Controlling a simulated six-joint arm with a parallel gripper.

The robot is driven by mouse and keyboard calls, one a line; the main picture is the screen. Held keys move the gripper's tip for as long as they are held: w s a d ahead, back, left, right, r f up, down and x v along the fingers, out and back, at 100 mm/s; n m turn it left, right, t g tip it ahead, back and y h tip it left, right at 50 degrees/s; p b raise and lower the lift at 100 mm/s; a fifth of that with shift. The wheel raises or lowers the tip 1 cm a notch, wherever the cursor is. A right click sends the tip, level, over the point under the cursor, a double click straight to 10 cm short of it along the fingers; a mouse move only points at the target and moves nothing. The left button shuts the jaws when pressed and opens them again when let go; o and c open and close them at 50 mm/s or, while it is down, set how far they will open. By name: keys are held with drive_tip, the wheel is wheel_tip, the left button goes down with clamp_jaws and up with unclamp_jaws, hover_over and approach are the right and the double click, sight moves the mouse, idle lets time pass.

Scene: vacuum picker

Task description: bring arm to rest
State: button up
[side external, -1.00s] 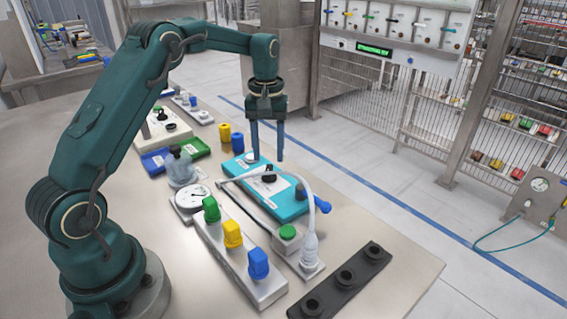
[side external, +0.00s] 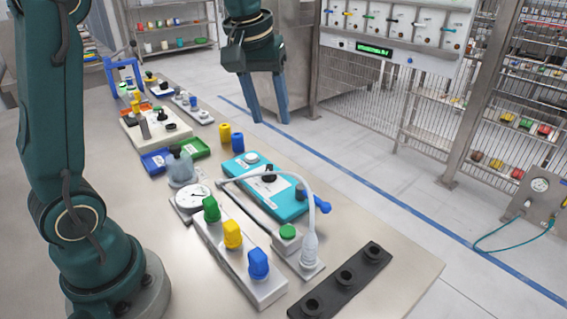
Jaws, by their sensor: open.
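My gripper (side external: 270,112) hangs at the upper middle of the side external view, with its two blue fingers apart, pointing down and empty. It is raised above the level of the table items and touches nothing. Below it on the steel table stands a teal device (side external: 268,188) with a black knob and a white hose curving over it. My arm rises at the left of the view, and its upper part runs out of the top of the picture.
A white strip (side external: 240,262) carries green, yellow and blue knobs. A black holder (side external: 342,283) lies at the front right. A gauge (side external: 193,197), a bottle (side external: 180,167) and blue and green trays (side external: 196,149) stand mid-table. A wire fence (side external: 435,100) stands beyond the table.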

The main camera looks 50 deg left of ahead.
drive_tip(key=s+d+r+m+t, duration=0.2)
drive_tip(key=s+d+m, duration=0.25)
drive_tip(key=s, duration=0.65)
drive_tip(key=s+d+f+m, duration=0.1)
drive_tip(key=s+f+m, duration=0.1)
drive_tip(key=s+f, duration=0.2)
wheel_tip(320, 180, down, 2)
drive_tip(key=shift+s+d+f+t+h, duration=0.15)
drive_tip(key=shift+s+d+t+h, duration=0.15)
drive_tip(key=shift+s, duration=0.1)
